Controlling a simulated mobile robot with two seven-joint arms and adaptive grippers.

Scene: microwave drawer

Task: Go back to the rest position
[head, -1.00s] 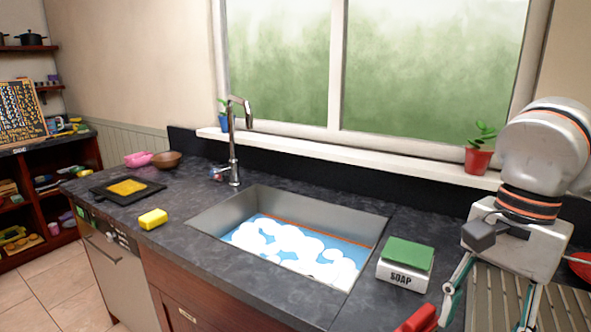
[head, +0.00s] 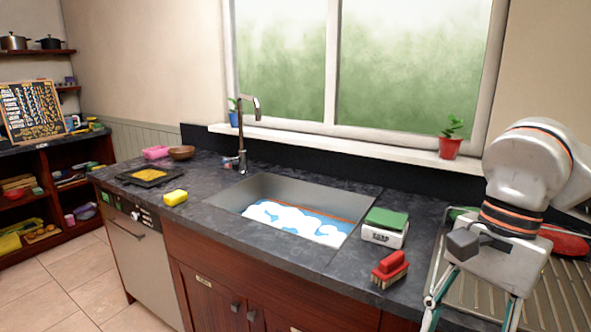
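My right gripper (head: 468,312) comes in from the right edge, hanging in front of the counter by the ribbed drainboard. Its two fingers are spread apart at the bottom of the frame, with nothing visible between them. The fingertips are cut off or nearly so by the bottom edge. My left gripper is not in view.
A red brush (head: 390,266) lies on the dark counter (head: 310,262), left of my gripper. Behind it is a soap box with a green pad (head: 386,222). The sink (head: 262,187) holds suds. A yellow sponge (head: 175,197) and black tray (head: 152,177) are left. Floor (head: 75,285) is clear.

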